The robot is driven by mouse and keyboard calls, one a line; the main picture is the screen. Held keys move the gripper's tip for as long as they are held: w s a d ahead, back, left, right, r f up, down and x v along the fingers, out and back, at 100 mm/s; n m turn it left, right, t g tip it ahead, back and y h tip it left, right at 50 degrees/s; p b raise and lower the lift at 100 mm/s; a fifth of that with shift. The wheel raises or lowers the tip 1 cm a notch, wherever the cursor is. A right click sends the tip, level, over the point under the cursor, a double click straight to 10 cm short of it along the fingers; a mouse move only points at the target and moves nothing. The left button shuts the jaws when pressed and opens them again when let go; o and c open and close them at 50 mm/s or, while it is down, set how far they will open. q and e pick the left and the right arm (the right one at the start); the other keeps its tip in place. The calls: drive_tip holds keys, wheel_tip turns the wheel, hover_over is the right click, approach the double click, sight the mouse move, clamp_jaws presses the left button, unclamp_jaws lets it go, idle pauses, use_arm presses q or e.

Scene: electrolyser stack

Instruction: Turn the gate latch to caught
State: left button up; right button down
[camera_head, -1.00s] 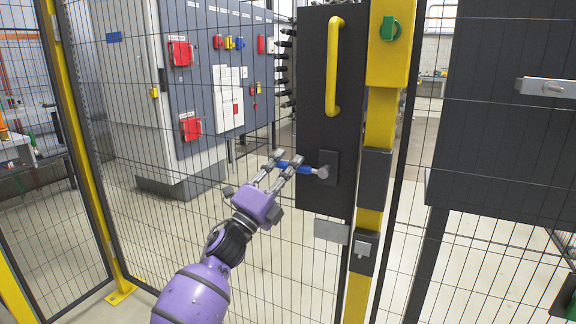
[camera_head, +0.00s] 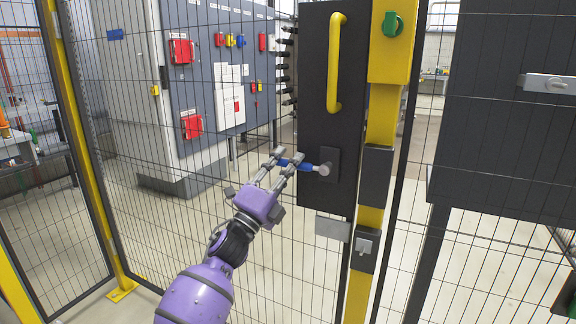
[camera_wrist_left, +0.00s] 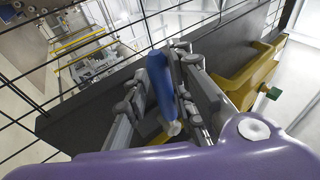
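The gate latch has a blue handle (camera_head: 303,166) with a grey round end (camera_head: 324,170) on a dark plate (camera_head: 332,156) low on the black gate panel (camera_head: 315,85). The handle lies nearly level, reaching left from the plate. My left gripper (camera_head: 289,157) has its two fingers at the handle's outer part. In the left wrist view the blue handle (camera_wrist_left: 161,84) lies between the finger pads of my left gripper (camera_wrist_left: 163,70), which look shut on it. The fingers hide part of the handle. My right gripper is not in view.
A yellow pull handle (camera_head: 334,65) stands above the latch. A yellow post (camera_head: 382,120) with a green knob (camera_head: 392,24) and dark boxes is just right. Wire mesh fencing surrounds the gate. A grey cabinet (camera_head: 222,75) with red lockouts stands behind the mesh.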

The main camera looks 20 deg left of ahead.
use_arm(q)
drive_tip(key=v, duration=1.2)
